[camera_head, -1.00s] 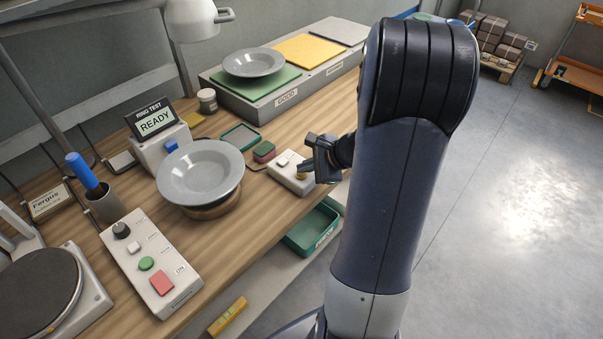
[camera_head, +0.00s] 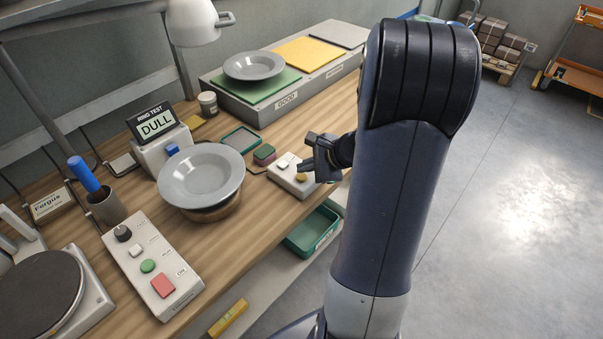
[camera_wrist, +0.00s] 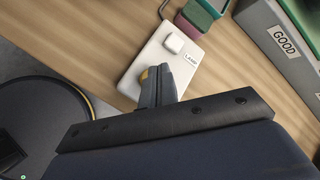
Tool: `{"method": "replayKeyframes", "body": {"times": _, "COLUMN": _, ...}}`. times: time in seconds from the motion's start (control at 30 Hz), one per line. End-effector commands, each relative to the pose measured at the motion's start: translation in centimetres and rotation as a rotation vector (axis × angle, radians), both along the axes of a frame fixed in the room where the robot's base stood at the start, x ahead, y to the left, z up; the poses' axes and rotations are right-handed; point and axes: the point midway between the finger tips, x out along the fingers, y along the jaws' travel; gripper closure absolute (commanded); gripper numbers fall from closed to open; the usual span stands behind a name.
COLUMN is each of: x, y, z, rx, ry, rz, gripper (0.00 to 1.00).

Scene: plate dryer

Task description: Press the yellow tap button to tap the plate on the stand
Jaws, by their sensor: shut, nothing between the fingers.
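The yellow tap button (camera_head: 302,177) sits on a small white box (camera_head: 285,182) near the bench's front edge. A white button shares the box. My gripper (camera_head: 312,168) is shut and empty, its tips at the yellow button. In the wrist view the shut fingers (camera_wrist: 158,78) cover most of the yellow button (camera_wrist: 144,74); whether they touch it I cannot tell. The grey plate (camera_head: 201,175) rests on the round wooden stand (camera_head: 214,212). The ring test display (camera_head: 156,123) behind it reads "DULL".
A second grey plate (camera_head: 254,65) lies on the green pad of the grey "GOOD" rack (camera_head: 245,104). A control box (camera_head: 150,262) with several buttons stands front left. A green bin (camera_head: 312,232) is below the bench edge.

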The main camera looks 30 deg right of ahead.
Motion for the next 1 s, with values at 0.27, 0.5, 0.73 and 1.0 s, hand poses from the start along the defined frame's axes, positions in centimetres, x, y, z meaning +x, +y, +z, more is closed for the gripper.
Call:
{"method": "replayKeyframes", "body": {"times": 0.27, "x": 0.0, "y": 0.0, "z": 0.1, "rx": 0.000, "ry": 0.000, "rz": 0.000, "gripper": 1.00}}
{"method": "replayKeyframes", "body": {"times": 0.5, "x": 0.0, "y": 0.0, "z": 1.4, "rx": -0.001, "ry": -0.001, "rz": 0.001, "gripper": 1.00}}
{"method": "replayKeyframes", "body": {"times": 0.73, "x": 0.0, "y": 0.0, "z": 3.8, "rx": -0.001, "ry": -0.001, "rz": 0.001, "gripper": 1.00}}
{"method": "replayKeyframes", "body": {"times": 1.0, "x": 0.0, "y": 0.0, "z": 5.2, "rx": -0.001, "ry": 0.000, "rz": 0.001, "gripper": 1.00}}
